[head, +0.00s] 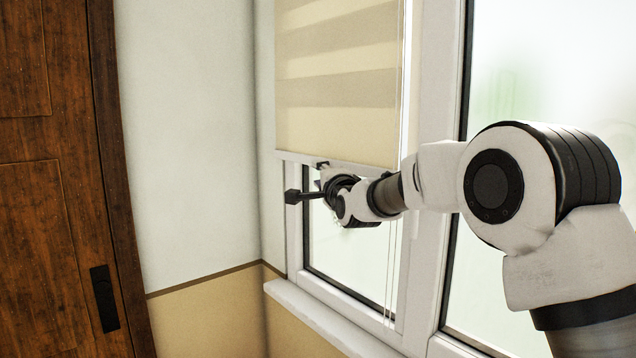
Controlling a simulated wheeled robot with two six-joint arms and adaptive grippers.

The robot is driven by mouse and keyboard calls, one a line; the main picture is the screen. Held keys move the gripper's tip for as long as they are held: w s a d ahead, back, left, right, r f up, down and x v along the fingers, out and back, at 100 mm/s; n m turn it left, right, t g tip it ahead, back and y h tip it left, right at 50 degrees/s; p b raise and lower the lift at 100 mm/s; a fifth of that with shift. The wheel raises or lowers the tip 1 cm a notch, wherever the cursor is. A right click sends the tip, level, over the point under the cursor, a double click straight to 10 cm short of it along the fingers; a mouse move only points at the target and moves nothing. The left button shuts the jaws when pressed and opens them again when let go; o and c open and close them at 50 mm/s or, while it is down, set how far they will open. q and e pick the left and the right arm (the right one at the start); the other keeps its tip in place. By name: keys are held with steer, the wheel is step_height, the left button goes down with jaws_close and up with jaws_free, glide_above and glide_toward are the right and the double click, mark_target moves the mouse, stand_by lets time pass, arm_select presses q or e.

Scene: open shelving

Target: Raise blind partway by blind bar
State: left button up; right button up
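A beige striped blind (338,85) hangs over the upper part of the left window pane. Its white blind bar (345,163) runs along the bottom edge, and its right part passes behind my arm. My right gripper (318,172) is at the bar, below its left half. A dark fingertip is against or very near the bar's underside. The gripper is small and partly hidden by its own wrist, so I cannot tell whether its fingers close on the bar. My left gripper is not in view.
Thin cords (389,270) hang to the right of the blind. A white sill (320,318) juts out below. A wooden door (50,180) stands at the left, with bare wall between.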

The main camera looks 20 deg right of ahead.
steer(key=s+b, duration=0.3)
steer(key=s, duration=0.2)
steer(key=shift+a+f, duration=0.1)
steer(key=shift+f, duration=0.05)
stand_by(0.4)
